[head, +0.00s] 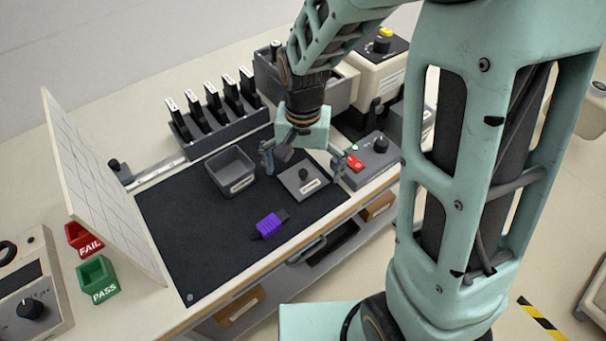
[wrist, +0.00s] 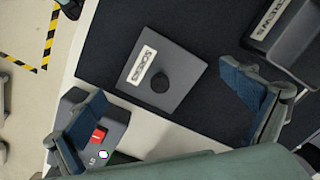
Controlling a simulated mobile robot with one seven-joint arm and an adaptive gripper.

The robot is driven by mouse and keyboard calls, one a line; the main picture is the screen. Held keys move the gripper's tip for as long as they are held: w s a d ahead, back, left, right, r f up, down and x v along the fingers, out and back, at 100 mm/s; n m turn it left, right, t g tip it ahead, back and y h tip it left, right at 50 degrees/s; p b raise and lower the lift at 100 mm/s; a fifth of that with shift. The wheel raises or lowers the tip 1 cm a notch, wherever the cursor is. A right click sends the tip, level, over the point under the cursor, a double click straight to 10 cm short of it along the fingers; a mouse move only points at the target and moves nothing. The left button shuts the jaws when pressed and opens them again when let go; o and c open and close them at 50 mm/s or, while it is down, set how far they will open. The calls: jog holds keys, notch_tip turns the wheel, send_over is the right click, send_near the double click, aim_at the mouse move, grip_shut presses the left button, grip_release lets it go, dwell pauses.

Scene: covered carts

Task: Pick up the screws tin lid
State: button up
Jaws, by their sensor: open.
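The screws tin lid (head: 303,184) is a flat grey square with a dark round knob and a white label. It lies on the black mat beside the open grey tin (head: 231,172), which has its own label. In the wrist view the lid (wrist: 186,76) lies ahead of the fingertips, its label reading SCREWS, and part of the tin (wrist: 283,38) shows at upper right. My gripper (head: 306,160) is open and empty, above and just behind the lid. In the wrist view its blue-padded fingers (wrist: 168,112) are spread wide, with the knob apart from both.
A grey box with a red switch (head: 370,158) stands right of the lid, near one finger. A purple-and-black object (head: 269,224) lies on the mat (head: 205,255). A rack of black pieces (head: 219,125) stands behind. Green PASS (head: 97,280) and red FAIL (head: 84,240) bins are at left.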

jog(key=shift+s, duration=0.1)
jog(key=c, duration=1.7)
jog(key=shift+s, duration=0.1)
jog(key=c, duration=0.8)
jog(key=shift+f, duration=0.1)
grip_shut()
